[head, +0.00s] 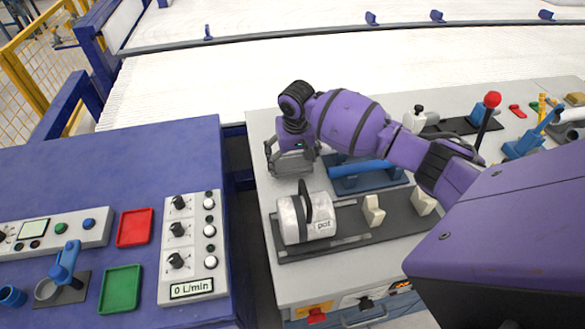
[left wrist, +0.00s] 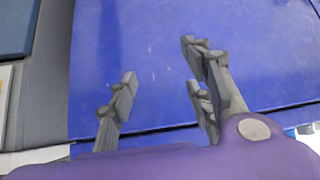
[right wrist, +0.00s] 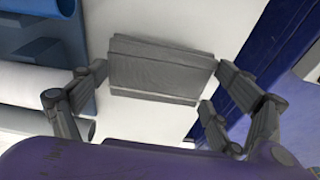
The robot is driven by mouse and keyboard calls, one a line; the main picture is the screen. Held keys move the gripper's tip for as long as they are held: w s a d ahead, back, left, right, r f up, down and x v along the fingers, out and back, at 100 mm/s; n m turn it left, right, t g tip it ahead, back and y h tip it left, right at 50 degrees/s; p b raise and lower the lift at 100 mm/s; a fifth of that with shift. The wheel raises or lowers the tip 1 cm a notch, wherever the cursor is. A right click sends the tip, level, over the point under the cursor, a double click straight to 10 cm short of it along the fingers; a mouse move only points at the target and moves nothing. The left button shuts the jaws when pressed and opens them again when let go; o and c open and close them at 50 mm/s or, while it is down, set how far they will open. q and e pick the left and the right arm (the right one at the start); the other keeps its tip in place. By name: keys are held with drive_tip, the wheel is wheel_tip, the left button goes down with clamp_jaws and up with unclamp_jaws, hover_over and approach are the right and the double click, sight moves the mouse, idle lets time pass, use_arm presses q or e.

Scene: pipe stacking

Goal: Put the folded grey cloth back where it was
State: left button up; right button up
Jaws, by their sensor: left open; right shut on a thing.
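The folded grey cloth (head: 291,165) is a flat grey block between the fingers of my right gripper (head: 290,160), over the left part of the light grey bench. In the right wrist view the cloth (right wrist: 160,72) spans the gap between the fingers of the right gripper (right wrist: 160,80), with the pale bench top beneath it. I cannot tell whether it touches the bench. My left gripper (left wrist: 163,75) is open and empty above a blue surface in the left wrist view. It is outside the head view.
Left of the cloth is the bench edge (head: 257,170), then a gap and the blue table (head: 120,165). A white "pot" cylinder (head: 297,222) lies on a dark board in front. A blue pipe on a blue stand (head: 358,172) is to the right.

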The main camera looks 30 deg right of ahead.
sight(293, 164)
wheel_tip(293, 164, down, 3)
drive_tip(key=shift+s+f, duration=0.1)
drive_tip(key=shift+f, duration=0.05)
drive_tip(key=shift+f, duration=0.1)
drive_tip(key=shift+f, duration=0.15)
drive_tip(key=o, duration=1)
drive_tip(key=r, duration=0.3)
drive_tip(key=s+r, duration=0.1)
drive_tip(key=r, duration=0.3)
drive_tip(key=r+p, duration=0.1)
drive_tip(key=r, duration=0.3)
drive_tip(key=shift+s+a+r, duration=0.15)
drive_tip(key=shift+s+a, duration=0.05)
drive_tip(key=shift+s+r, duration=0.15)
drive_tip(key=shift+r, duration=0.3)
